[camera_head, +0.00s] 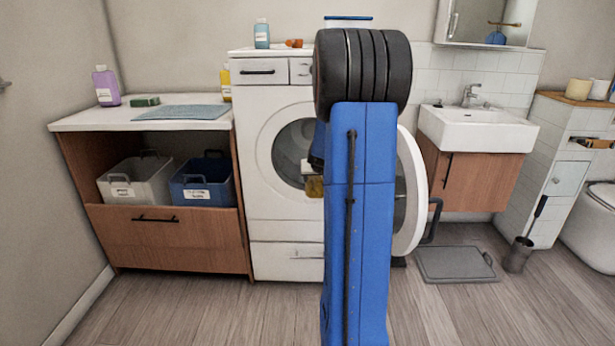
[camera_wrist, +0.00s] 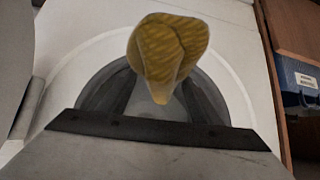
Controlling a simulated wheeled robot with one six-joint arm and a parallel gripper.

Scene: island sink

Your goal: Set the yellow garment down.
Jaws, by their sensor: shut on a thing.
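The yellow garment (camera_wrist: 168,50) is bunched between the fingers of my gripper (camera_wrist: 160,98) in the wrist view, with the round washer opening behind it. In the head view a small part of the garment (camera_head: 315,187) shows left of my blue arm, in front of the washing machine's (camera_head: 262,195) dark porthole. The washer door (camera_head: 411,195) stands open to the right. My arm hides most of my gripper and part of the opening in the head view. I cannot tell whether the garment is inside the drum or just outside it.
A grey basket (camera_head: 135,190) and a blue basket (camera_head: 203,190) sit in the left cabinet's open shelf. A grey-blue mat (camera_head: 183,112) lies on its countertop (camera_head: 85,120). A sink (camera_head: 478,130) is right of the washer, above a grey scale-like slab (camera_head: 455,264). The front floor is clear.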

